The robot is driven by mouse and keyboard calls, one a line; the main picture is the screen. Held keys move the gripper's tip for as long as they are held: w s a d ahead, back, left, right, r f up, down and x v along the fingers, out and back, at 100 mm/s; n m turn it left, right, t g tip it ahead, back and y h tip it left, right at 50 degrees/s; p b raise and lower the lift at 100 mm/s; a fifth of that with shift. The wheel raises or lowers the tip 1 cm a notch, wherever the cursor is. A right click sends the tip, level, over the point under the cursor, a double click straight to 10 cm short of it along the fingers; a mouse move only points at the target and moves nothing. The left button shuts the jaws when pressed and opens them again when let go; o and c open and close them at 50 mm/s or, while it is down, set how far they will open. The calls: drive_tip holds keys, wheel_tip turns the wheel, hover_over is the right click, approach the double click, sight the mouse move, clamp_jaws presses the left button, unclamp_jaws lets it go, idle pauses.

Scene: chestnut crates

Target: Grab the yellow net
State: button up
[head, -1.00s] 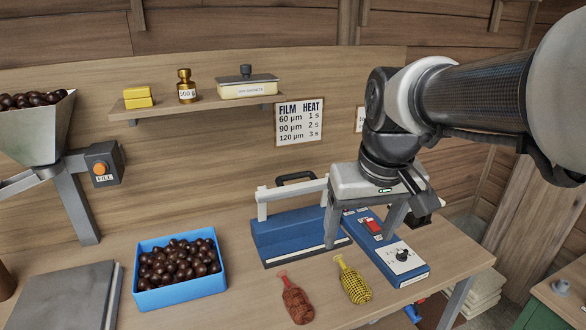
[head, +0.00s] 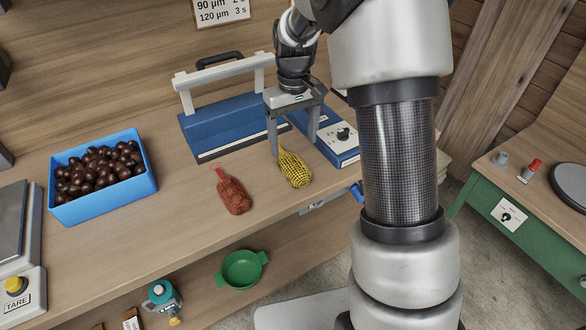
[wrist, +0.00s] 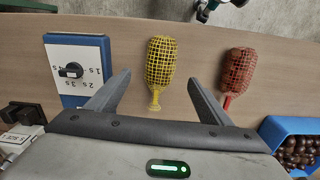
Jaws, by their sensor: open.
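The yellow net (head: 295,168) lies on the wooden bench in front of the blue sealer. In the wrist view the yellow net (wrist: 160,62) lies beyond my open fingers, near the middle, with its tied neck toward me. My gripper (head: 294,148) is open and empty, pointing down above the neck end of the net. In the wrist view my gripper (wrist: 158,95) shows a finger on either side of the line to the net. A red net (head: 233,192) lies to the left of the yellow one in the head view.
The blue sealer (head: 225,128) and its control box (head: 345,155) stand close behind and right of my gripper. A blue crate (head: 105,205) of chestnuts stands at left. A green bowl (head: 241,270) sits below the bench front. Bare bench lies between crate and red net.

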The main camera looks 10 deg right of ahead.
sight(293, 161)
wheel_tip(293, 161, down, 9)
drive_tip(key=shift+r+b, duration=0.1)
drive_tip(key=shift+b, duration=0.35)
drive_tip(key=c, duration=1.2)
drive_tip(key=shift+r, duration=0.15)
drive_tip(key=shift+c, duration=0.2)
